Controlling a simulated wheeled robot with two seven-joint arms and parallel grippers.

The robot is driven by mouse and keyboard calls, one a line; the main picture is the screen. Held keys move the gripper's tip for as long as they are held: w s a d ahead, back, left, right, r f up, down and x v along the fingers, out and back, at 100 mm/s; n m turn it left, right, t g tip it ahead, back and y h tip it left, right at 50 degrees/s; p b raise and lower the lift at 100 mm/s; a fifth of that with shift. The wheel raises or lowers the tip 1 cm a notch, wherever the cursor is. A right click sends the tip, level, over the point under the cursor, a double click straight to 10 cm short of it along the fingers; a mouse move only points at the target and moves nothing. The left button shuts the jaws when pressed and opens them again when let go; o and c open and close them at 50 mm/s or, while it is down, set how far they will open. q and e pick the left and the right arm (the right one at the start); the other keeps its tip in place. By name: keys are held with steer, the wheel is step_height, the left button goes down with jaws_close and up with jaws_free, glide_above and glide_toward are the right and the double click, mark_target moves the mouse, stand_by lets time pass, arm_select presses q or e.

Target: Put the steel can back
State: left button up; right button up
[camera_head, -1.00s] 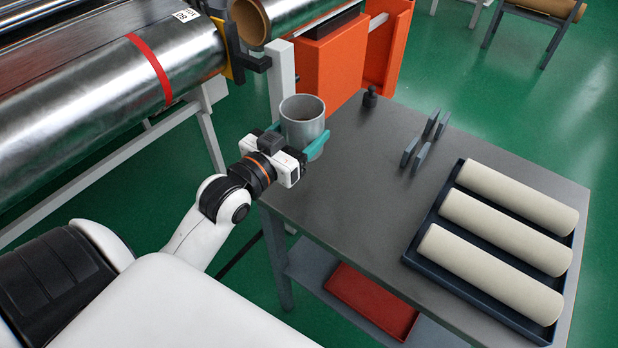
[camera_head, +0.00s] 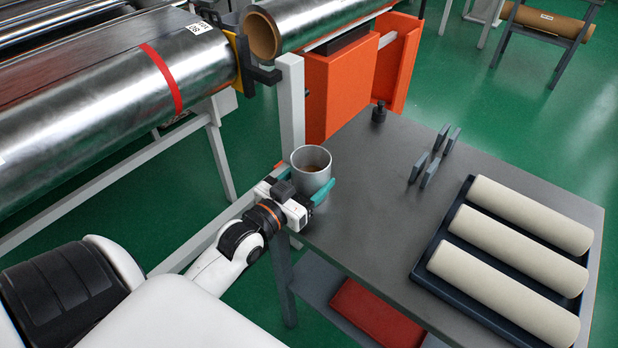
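The steel can (camera_head: 311,172) is a grey, open-topped cylinder with something brown inside. It is upright at the near left edge of the dark grey table (camera_head: 365,215). My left gripper (camera_head: 306,182) has its teal fingers on either side of the can, closed against it. The can's lower part is partly hidden by the gripper, so I cannot tell whether it touches the table top. My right gripper is not in view.
A dark tray (camera_head: 423,272) with three beige rolls lies on the table's right side. A grey slotted rack (camera_head: 433,160) and a small black weight (camera_head: 379,112) stand further back. An orange machine part (camera_head: 340,90) rises behind the can. The table's middle is clear.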

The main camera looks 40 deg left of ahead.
arm_select(q)
steer(key=o, duration=1.3)
steer(key=shift+f, duration=0.1)
steer(key=shift+s, duration=0.35)
steer(key=s, duration=0.7)
steer(key=s+a+b, duration=0.1)
steer(key=s, duration=0.3)
steer(key=shift+s, duration=0.15)
